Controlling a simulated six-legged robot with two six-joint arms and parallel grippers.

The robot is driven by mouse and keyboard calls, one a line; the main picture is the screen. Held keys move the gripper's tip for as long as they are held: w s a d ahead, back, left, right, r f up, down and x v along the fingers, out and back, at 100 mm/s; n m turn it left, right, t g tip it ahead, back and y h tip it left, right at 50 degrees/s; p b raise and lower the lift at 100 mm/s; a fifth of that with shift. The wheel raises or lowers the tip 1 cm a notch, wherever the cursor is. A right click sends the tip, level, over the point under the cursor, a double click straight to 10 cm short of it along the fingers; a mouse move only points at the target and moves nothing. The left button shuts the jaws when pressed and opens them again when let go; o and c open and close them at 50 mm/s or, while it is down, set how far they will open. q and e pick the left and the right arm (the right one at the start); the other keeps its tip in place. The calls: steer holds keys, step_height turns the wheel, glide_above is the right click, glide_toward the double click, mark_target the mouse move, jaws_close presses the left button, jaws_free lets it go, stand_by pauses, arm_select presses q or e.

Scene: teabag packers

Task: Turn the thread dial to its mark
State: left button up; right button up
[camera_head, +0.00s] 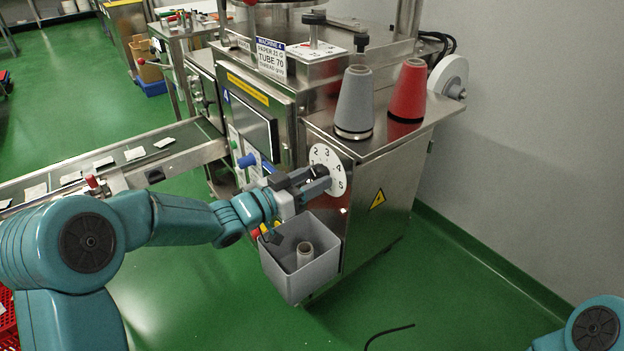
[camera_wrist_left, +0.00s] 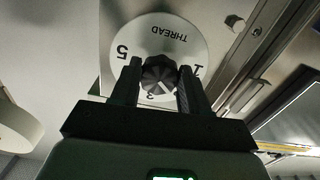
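The thread dial (camera_head: 325,157) is a white round plate with black digits on the front of the steel machine, beside its corner. In the left wrist view the dial (camera_wrist_left: 178,32) appears upside down, with THREAD, 5, 1 and part of a 3 readable. Its dark ribbed knob (camera_wrist_left: 159,75) sits at the centre. The knob's pointer cannot be made out. My right gripper is out of view; only part of that arm shows.
A grey bin (camera_head: 312,275) with a spool (camera_head: 305,253) hangs just below the dial. A grey thread cone (camera_head: 354,104) and a red one (camera_head: 408,92) stand on the machine. A conveyor (camera_head: 118,160) with teabags runs left.

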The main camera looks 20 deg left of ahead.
arm_select(q)
steer(key=shift+f+m+b, duration=0.2)
steer(key=shift+m+b, duration=0.5)
steer(key=shift+b, duration=0.25)
steer(key=shift+a+m+b, duration=0.1)
steer(key=shift+m+b, duration=1.1)
steer(key=shift+b, duration=0.05)
steer(key=m+b, duration=0.2)
steer(key=m, duration=0.1)
steer(key=shift+b, duration=0.3)
steer(key=shift+w+r+m+b, duration=0.15)
steer(key=shift+m+b, duration=0.65)
steer(key=shift+m, duration=0.6)
steer(key=shift+r, duration=0.1)
steer(key=o, duration=1.1)
steer(key=shift+c, duration=0.2)
steer(key=shift+a, duration=0.1)
